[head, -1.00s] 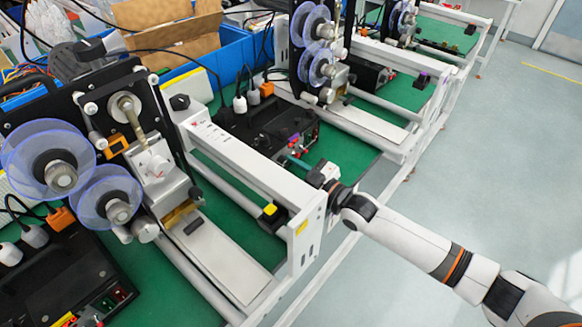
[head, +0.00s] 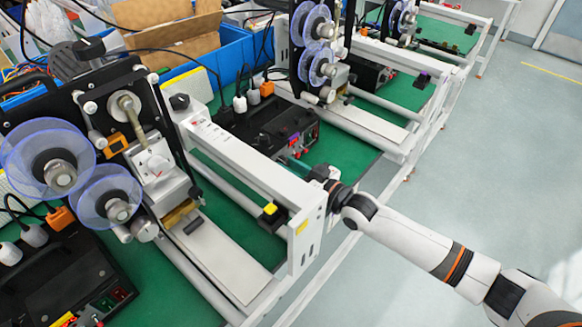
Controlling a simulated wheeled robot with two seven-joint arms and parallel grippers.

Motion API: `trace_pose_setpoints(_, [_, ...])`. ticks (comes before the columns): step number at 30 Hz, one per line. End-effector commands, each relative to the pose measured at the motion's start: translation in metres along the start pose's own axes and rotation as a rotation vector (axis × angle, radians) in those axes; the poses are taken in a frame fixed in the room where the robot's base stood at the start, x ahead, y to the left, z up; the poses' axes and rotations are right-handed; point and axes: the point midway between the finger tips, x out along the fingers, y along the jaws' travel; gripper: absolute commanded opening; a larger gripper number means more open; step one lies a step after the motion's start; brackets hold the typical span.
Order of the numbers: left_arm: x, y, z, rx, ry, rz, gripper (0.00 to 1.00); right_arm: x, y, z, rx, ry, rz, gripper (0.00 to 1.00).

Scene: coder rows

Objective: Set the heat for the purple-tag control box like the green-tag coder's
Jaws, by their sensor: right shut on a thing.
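The purple-tag control box (head: 268,126) is a black case on the green mat behind the nearest coder's white rail. A small purple tag shows on its front panel, beside red lights. My right gripper (head: 294,162) reaches over the rail to the panel's lower part. Its fingers are shut on a knob, which they mostly hide, so the knob's setting cannot be read. My left gripper is out of view. I cannot make out a green tag on any coder; a farther coder (head: 402,20) stands at the top.
Another black control box (head: 60,275) sits bottom left. A second coder (head: 315,55) is behind. The floor at right is free.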

Motion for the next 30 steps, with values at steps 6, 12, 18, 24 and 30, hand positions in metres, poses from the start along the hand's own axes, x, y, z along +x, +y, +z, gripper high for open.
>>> trace_pose_setpoints(6, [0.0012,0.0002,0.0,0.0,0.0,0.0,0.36,-0.0002,-0.0001,-0.0007,0.073,0.001,0.0,0.03])
trace_pose_setpoints(12, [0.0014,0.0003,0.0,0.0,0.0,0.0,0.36,-0.0002,-0.0001,-0.0006,0.094,0.002,0.0,0.03])
trace_pose_setpoints(18, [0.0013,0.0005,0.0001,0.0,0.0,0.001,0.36,-0.0002,-0.0002,-0.0005,0.095,0.002,0.0,0.03])
trace_pose_setpoints(24, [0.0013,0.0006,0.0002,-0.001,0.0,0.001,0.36,-0.0002,-0.0002,-0.0005,0.095,0.001,-0.001,0.39])
trace_pose_setpoints(30, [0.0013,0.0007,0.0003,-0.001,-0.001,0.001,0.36,-0.0002,-0.0002,-0.0003,0.094,0.001,0.0,0.48])
